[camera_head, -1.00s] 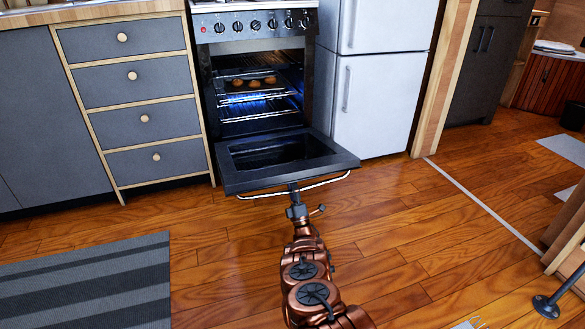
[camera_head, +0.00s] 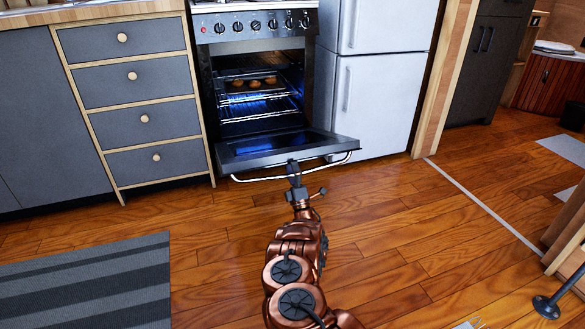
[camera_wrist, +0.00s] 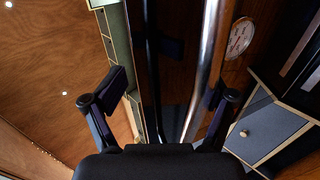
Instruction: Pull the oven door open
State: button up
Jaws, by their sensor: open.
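The oven door (camera_head: 235,160) is hinged at the bottom and swung down toward me. It stands wide open, tilted a little up from flat. Its pale bar handle (camera_head: 325,168) runs along the front edge. My gripper (camera_head: 293,168) is at the middle of this handle, with its arm reaching from below. In the wrist view my gripper (camera_wrist: 162,105) is open. The silver handle (camera_wrist: 208,65) passes between the two fingers, closer to the right one; I cannot tell if they touch. The oven (camera_head: 255,47) is lit blue inside.
A rack with a tray of food (camera_head: 255,85) is inside the oven. Grey drawers (camera_head: 140,115) stand left of it, a white fridge (camera_head: 375,105) right. A striped rug (camera_head: 90,280) lies at lower left. The wooden floor (camera_head: 420,240) in front is clear.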

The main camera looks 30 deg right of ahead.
jog(key=shift+o, duration=0.2)
jog(key=shift+s+d+r, duration=0.15)
jog(key=shift+r, duration=0.15)
jog(key=shift+f, duration=0.7)
jog(key=c, duration=0.3)
notch_tip(320, 180, down, 8)
jog(key=shift+s+a, duration=0.2)
jog(key=shift+s, duration=0.05)
jog(key=shift+r, duration=0.15)
dwell(0.5)
